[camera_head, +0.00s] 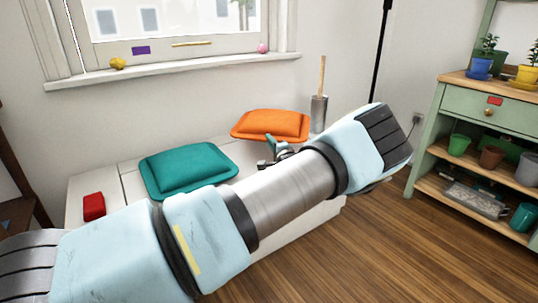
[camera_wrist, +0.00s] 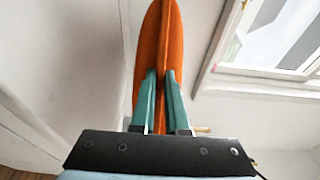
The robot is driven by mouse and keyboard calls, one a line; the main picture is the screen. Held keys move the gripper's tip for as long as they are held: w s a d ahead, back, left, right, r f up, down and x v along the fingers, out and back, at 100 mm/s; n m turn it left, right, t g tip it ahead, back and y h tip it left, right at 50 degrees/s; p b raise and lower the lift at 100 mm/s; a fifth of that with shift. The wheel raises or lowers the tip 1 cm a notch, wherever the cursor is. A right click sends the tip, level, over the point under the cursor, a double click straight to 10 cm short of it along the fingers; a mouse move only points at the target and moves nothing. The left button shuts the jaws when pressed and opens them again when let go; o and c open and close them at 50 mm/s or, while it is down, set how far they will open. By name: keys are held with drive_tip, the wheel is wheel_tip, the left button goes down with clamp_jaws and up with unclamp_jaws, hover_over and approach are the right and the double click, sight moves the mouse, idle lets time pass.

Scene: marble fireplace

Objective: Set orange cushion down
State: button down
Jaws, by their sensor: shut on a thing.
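The orange cushion (camera_head: 270,125) is over the back right of the white bench in the head view. It appears roughly flat there; I cannot tell whether it touches the bench top. My gripper (camera_head: 271,146) is at its near edge, partly hidden behind my arm. In the wrist view, the teal fingers of my gripper (camera_wrist: 160,80) are shut on the orange cushion (camera_wrist: 157,40), which is seen edge-on and extends out past the fingertips. A teal cushion (camera_head: 187,167) lies on the white bench (camera_head: 128,190) to the left.
A red block (camera_head: 94,206) is on the bench's left end. A metal cylinder (camera_head: 318,113) with a wooden handle stands right of the orange cushion. The window sill (camera_head: 175,71) is above. A green shelf (camera_head: 490,120) with pots stands at right.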

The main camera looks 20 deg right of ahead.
drive_tip(key=shift+f+b, duration=0.6)
drive_tip(key=shift+f, duration=2.85)
drive_tip(key=c, duration=0.9)
unclamp_jaws()
drive_tip(key=s, duration=0.4)
drive_tip(key=s+p, duration=0.1)
drive_tip(key=s, duration=0.7)
drive_tip(key=shift+a+p, duration=0.25)
drive_tip(key=shift+p, duration=0.15)
